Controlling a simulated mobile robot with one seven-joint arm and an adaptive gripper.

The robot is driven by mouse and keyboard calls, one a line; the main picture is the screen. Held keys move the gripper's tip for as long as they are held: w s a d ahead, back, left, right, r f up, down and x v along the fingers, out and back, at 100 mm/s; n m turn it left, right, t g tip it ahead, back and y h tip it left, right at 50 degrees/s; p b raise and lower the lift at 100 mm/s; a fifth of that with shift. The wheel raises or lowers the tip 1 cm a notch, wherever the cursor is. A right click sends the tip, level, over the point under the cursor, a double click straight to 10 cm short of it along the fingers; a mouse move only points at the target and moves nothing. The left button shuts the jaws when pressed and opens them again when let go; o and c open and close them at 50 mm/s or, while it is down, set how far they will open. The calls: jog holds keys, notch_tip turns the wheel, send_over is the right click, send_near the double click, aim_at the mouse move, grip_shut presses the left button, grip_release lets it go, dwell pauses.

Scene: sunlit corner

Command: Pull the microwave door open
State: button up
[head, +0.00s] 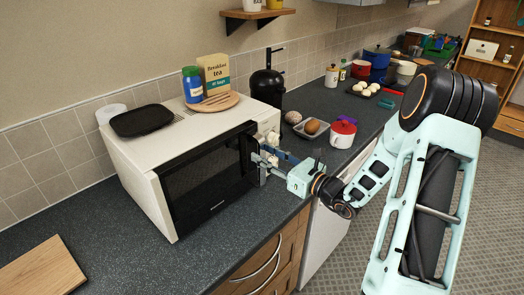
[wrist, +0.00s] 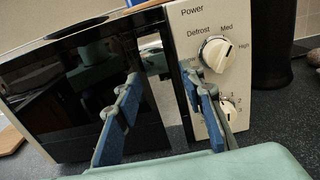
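The white microwave (head: 138,158) stands on the dark counter with its black door (head: 205,180) facing the front right. The door looks shut. My gripper (head: 262,163) is at the door's right edge, beside the control panel. In the wrist view, its two blue fingers (wrist: 162,80) are spread apart. The left finger is in front of the black door (wrist: 70,95), and the right finger is near the panel edge. A pale vertical strip (wrist: 155,62), perhaps the handle or a reflection, shows between them. I cannot tell whether the fingers touch it.
The panel has a power dial (wrist: 215,53) and a lower dial (wrist: 228,108). A black tray (head: 142,120), a blue jar (head: 193,85) and a tea box (head: 215,74) stand on the microwave. A wooden board (head: 42,270) lies at left.

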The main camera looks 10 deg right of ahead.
jog(key=shift+x, duration=0.95)
jog(key=shift+c, duration=0.3)
grip_shut()
